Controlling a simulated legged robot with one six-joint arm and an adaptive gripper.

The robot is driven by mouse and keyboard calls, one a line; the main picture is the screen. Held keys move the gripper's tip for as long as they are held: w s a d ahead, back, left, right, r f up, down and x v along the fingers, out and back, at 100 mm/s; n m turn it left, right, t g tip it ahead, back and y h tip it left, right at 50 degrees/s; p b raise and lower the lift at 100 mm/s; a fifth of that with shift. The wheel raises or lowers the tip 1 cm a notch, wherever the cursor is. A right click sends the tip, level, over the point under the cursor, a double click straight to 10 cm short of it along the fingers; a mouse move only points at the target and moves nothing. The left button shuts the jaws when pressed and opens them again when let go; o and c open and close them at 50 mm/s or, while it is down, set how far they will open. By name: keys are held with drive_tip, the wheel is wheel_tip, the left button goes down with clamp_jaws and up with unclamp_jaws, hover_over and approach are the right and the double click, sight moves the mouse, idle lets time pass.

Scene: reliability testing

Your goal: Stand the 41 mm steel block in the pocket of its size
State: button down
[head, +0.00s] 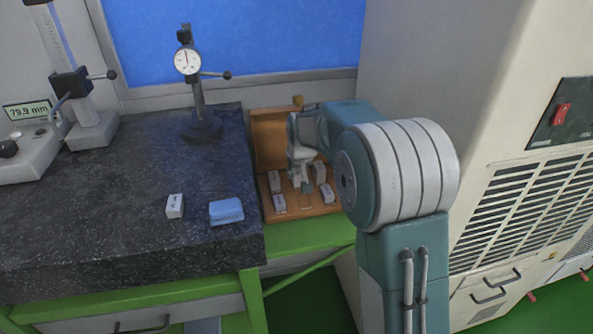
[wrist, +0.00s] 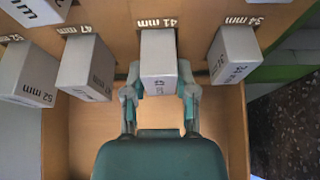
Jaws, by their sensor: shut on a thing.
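The steel block (wrist: 158,58) is upright between the fingers of my gripper (wrist: 160,88) in the wrist view, one finger on each side. It stands at the position labelled 41 mm in the wooden case (wrist: 60,130); its marking is only partly readable. Whether its base is seated in the pocket is hidden. In the head view my gripper (head: 302,184) reaches down into the open wooden case (head: 320,212), among the blocks, and my arm hides part of the case.
Neighbouring blocks stand close: a 47 mm side block (wrist: 86,68) and 52 mm block (wrist: 28,74) at left, another (wrist: 235,55) at right. On the granite plate (head: 110,210) are a loose block (head: 175,206), a blue cloth (head: 226,211) and a dial gauge stand (head: 200,128).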

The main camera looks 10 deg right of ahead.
drive_tip(key=shift+c, duration=1.6)
unclamp_jaws()
drive_tip(key=v, duration=1.1)
drive_tip(key=s+r, duration=0.3)
drive_tip(key=s, duration=0.5)
drive_tip(key=s+r, duration=0.2)
drive_tip(key=s, duration=0.6)
drive_tip(key=s+f, duration=0.2)
drive_tip(key=s, duration=0.6)
drive_tip(key=s+f+t, duration=0.1)
drive_tip(key=s+f, duration=0.1)
drive_tip(key=s, duration=0.6)
drive_tip(key=shift+s+f, duration=0.25)
drive_tip(key=shift+f, duration=0.1)
